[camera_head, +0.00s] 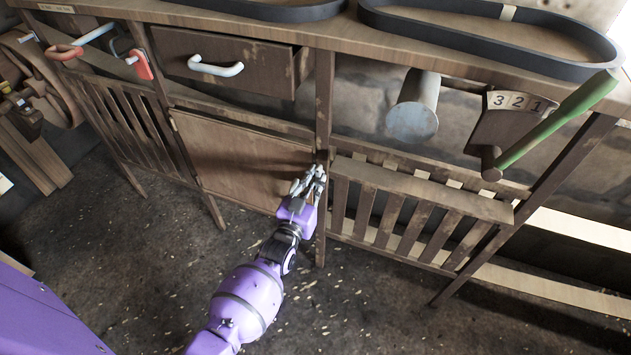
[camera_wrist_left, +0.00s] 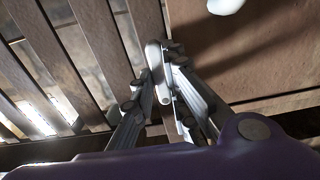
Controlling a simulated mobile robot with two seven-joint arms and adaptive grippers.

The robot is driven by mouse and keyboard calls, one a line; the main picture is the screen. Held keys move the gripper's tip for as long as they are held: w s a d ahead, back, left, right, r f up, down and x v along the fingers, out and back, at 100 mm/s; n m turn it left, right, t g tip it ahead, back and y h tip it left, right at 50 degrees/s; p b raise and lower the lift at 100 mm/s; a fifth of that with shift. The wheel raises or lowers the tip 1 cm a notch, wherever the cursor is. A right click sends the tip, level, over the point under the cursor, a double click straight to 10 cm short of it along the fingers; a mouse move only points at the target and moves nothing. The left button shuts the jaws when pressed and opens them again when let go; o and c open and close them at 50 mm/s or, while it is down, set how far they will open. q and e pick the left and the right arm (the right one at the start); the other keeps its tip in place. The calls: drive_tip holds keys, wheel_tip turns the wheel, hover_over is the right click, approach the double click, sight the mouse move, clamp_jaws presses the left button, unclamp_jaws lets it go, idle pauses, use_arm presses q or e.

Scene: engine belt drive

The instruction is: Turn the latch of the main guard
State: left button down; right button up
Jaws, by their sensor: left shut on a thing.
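The main guard is a flat wooden panel (camera_head: 235,160) in the lower front of the bench, and it looks closed. It also shows at the right of the left wrist view (camera_wrist_left: 250,60). Its latch (camera_wrist_left: 157,70) is a small pale grey bar at the panel's edge, between my left fingertips in the left wrist view. My left gripper (camera_head: 315,177) is shut on the latch, beside the wooden post at the panel's right edge. In the head view the fingers mostly hide the latch. My right gripper is not in view.
A drawer with a white handle (camera_head: 215,67) is above the panel. A slatted guard (camera_head: 405,215) is right of the post. A green lever (camera_head: 560,118) stands by a plate numbered 3, 2, 1. A grey cylinder (camera_head: 414,108) sticks out nearby. The floor in front is clear.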

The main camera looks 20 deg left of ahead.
use_arm(q)
drive_tip(key=c, duration=1.7)
unclamp_jaws()
drive_tip(key=shift+c, duration=0.2)
drive_tip(key=s, duration=1.2)
drive_tip(key=shift+a, duration=0.2)
drive_tip(key=shift+f, duration=0.15)
